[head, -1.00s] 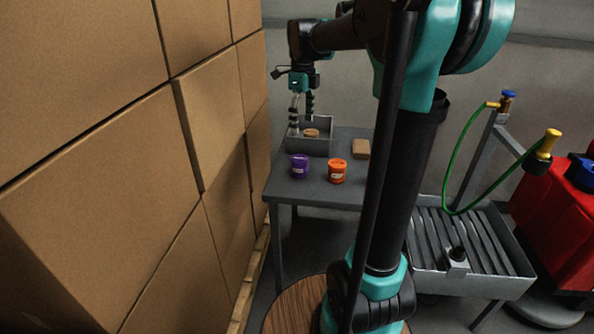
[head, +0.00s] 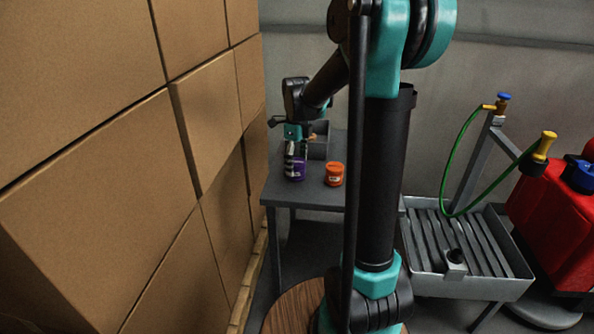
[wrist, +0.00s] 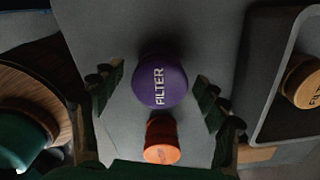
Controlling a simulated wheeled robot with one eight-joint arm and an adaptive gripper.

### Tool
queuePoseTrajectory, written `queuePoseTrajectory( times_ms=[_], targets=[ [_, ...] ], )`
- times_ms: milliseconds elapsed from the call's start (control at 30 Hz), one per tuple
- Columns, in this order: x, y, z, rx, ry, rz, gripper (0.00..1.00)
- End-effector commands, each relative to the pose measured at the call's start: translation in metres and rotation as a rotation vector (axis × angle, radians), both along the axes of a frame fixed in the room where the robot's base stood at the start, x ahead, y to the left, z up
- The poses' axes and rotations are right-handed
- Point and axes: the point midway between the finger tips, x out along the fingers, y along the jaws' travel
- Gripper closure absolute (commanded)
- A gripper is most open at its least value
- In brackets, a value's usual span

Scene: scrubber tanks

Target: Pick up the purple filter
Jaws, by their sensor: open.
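The purple filter (head: 296,171) stands on the grey table, near its left edge. In the wrist view the round purple top (wrist: 160,82) is marked FILTER. My gripper (head: 294,152) is directly above it in the head view and partly covers it. In the wrist view my open gripper (wrist: 158,100) has one finger on each side of the purple filter, with a gap to both. Nothing is held. I cannot tell whether the fingertips reach down beside the filter.
An orange filter (head: 334,174) stands close beside the purple one; it also shows in the wrist view (wrist: 162,152). A grey tray (wrist: 262,75) holds a tan filter (wrist: 302,84). Stacked cardboard boxes (head: 95,190) rise just left of the table (head: 318,198).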

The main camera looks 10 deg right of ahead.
Motion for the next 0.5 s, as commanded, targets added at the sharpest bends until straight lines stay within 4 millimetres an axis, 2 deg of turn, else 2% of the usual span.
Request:
queuePoseTrajectory(
  times_ms=[100, 367, 500],
  targets=[
    [0.0000, -0.0002, -0.0096, 0.000, 0.000, 0.000, 0.26],
    [0.0000, -0.0002, -0.0113, 0.000, 0.000, 0.000, 0.26],
    [-0.0001, -0.0003, -0.0112, 0.000, 0.000, 0.000, 0.43]
  ],
)
